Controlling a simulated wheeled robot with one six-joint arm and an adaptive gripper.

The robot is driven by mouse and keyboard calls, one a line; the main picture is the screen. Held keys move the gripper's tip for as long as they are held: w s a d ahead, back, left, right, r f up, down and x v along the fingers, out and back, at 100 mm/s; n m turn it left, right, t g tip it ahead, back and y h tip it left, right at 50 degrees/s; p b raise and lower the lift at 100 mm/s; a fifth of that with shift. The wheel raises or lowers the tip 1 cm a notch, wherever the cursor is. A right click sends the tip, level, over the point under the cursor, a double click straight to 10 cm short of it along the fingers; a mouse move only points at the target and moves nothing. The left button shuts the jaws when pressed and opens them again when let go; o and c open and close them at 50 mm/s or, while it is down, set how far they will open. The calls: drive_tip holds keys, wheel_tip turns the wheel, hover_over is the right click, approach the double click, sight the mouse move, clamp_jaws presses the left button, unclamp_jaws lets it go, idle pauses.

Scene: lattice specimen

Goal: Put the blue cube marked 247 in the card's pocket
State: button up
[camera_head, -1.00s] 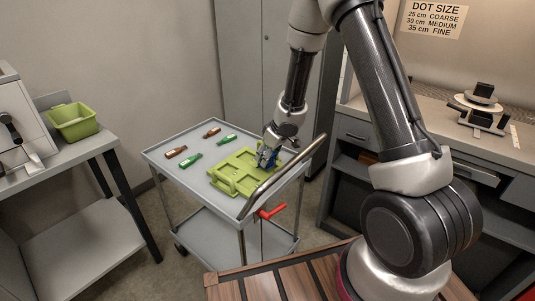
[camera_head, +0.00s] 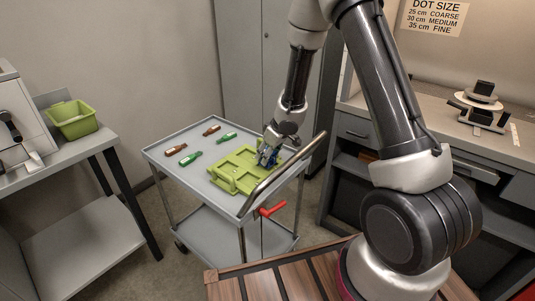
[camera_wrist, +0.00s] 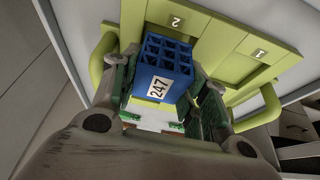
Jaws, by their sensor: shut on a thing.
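The blue lattice cube (camera_wrist: 166,66), with a white 247 label on one face, is between the fingers of my gripper (camera_wrist: 165,94) in the wrist view. My gripper is shut on it. In the head view, my gripper (camera_head: 268,157) is over the right part of the green card (camera_head: 230,180), and the cube is mostly hidden by the fingers. The card also shows in the wrist view (camera_wrist: 215,40), with tabs marked 2 and 1. The cube covers much of the area by the 2. The recess by the 1 looks empty. I cannot tell whether the cube touches the card.
The card lies on a grey cart (camera_head: 195,187) with a rail handle (camera_head: 285,175) near my arm. Several small green and brown bottles lie on the cart's left part. A green bin (camera_head: 75,120) stands on the left bench. A counter with a dark instrument (camera_head: 483,105) is at right.

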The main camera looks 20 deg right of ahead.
drive_tip(key=shift+f, duration=0.85)
idle(0.7)
drive_tip(key=o, duration=1)
drive_tip(key=o, duration=0.5)
drive_tip(key=shift+v, duration=2.5)
